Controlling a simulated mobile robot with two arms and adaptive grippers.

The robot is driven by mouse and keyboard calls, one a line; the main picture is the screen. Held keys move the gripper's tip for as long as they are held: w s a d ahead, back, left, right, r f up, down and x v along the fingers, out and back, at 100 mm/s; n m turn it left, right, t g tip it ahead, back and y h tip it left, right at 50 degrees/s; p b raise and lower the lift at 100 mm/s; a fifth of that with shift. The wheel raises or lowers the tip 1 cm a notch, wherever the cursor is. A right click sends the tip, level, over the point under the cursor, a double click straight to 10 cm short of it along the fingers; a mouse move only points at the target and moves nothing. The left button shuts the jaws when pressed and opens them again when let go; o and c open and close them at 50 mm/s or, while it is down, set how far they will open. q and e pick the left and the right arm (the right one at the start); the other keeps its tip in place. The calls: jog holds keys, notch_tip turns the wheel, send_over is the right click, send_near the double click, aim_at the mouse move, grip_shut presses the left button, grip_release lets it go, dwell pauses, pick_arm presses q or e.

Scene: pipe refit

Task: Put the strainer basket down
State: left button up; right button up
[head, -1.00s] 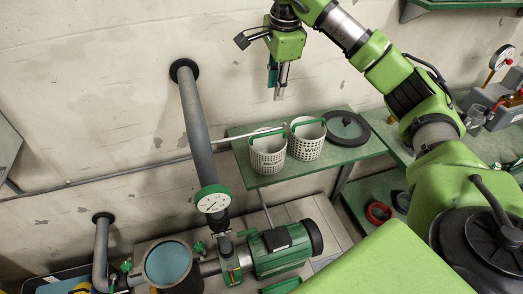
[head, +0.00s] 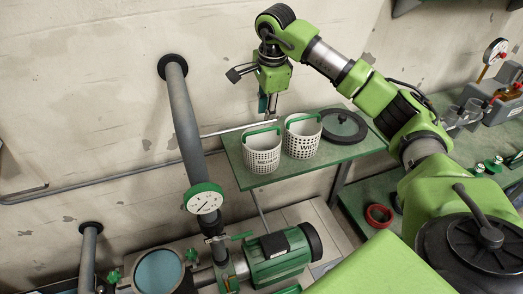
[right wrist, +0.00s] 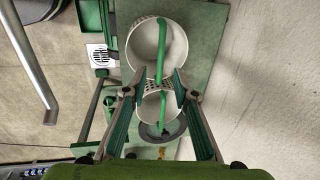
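Two white perforated strainer baskets stand side by side on a green bench: the left basket (head: 262,157) and the right basket (head: 302,141). The left basket (right wrist: 143,45) and right basket (right wrist: 150,108) show beyond the fingertips there. An open round housing (head: 160,272) with a bluish inside stands at the lower left. My left gripper is out of view.
A dark round lid (head: 343,127) lies on the green bench (head: 290,170) right of the baskets. A grey pipe with a gauge (head: 204,199) rises left of the bench. A green pump motor (head: 280,252) sits below. A red ring (head: 379,215) lies on a lower surface.

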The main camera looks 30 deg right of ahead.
aim_at(266, 130)
jog(key=f, duration=0.3)
jog(key=shift+w+d+f, duration=0.1)
jog(key=shift+w, duration=0.2)
jog(key=f, duration=0.1)
jog(key=f+p, duration=0.1)
jog(key=f, duration=0.1)
jog(key=d+f+p, duration=0.1)
jog(key=shift+w+f, duration=0.35)
jog(key=shift+w, duration=0.05)
jog(key=shift+w+f, duration=0.1)
jog(key=shift+f, duration=0.2)
jog(key=shift+r, duration=0.1)
grip_shut()
